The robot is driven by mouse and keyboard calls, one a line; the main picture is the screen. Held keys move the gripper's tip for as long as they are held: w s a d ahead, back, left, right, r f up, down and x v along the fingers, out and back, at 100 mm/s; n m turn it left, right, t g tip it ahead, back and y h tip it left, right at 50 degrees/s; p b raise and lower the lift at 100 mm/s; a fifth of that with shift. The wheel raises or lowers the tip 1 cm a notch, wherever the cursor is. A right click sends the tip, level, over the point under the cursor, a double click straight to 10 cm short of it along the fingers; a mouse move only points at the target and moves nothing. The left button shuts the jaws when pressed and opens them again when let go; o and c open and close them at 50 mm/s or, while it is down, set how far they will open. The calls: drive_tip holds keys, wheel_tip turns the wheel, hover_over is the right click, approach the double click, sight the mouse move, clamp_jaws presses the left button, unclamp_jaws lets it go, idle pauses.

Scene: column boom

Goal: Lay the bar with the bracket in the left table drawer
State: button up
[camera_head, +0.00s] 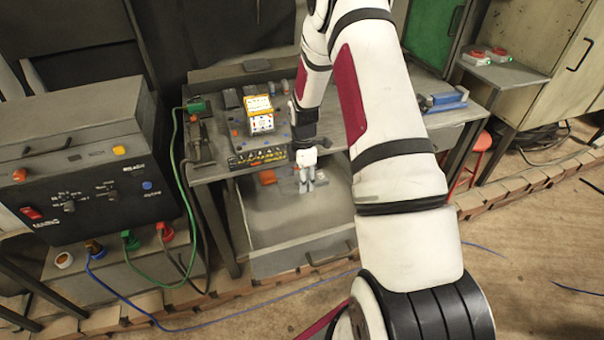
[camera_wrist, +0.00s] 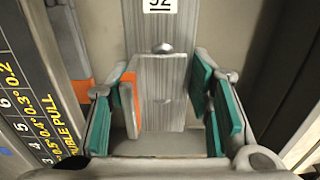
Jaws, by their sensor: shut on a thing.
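The left table drawer (camera_head: 285,222) is pulled open below the table top, its grey floor mostly bare. My gripper (camera_head: 307,178) is over the rear part of the drawer, close to the table's front edge. In the wrist view my gripper (camera_wrist: 163,108) has teal-padded fingers on both sides of a grey metal bar (camera_wrist: 175,28) and is shut on it. The bar carries a bolted bracket (camera_wrist: 155,100) and a white number label. The bar's lower end is hidden, and in the head view I cannot tell it from the fingers. Whether it touches the drawer floor is unclear.
An orange object (camera_head: 267,177) lies at the drawer's rear left. The table edge carries a black scale strip (camera_head: 258,158), close at the left in the wrist view (camera_wrist: 30,120). A yellow-and-white box (camera_head: 260,115) stands on the table. The drawer's front half is clear.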

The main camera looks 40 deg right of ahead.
drive_tip(key=shift+f+b, duration=1.45)
drive_tip(key=shift+f, duration=2.75)
drive_tip(key=o, duration=1.6)
drive_tip(key=shift+o, duration=0.2)
drive_tip(key=shift+f, duration=0.1)
wheel_tip(320, 180, up, 12)
drive_tip(key=shift+r, duration=0.1)
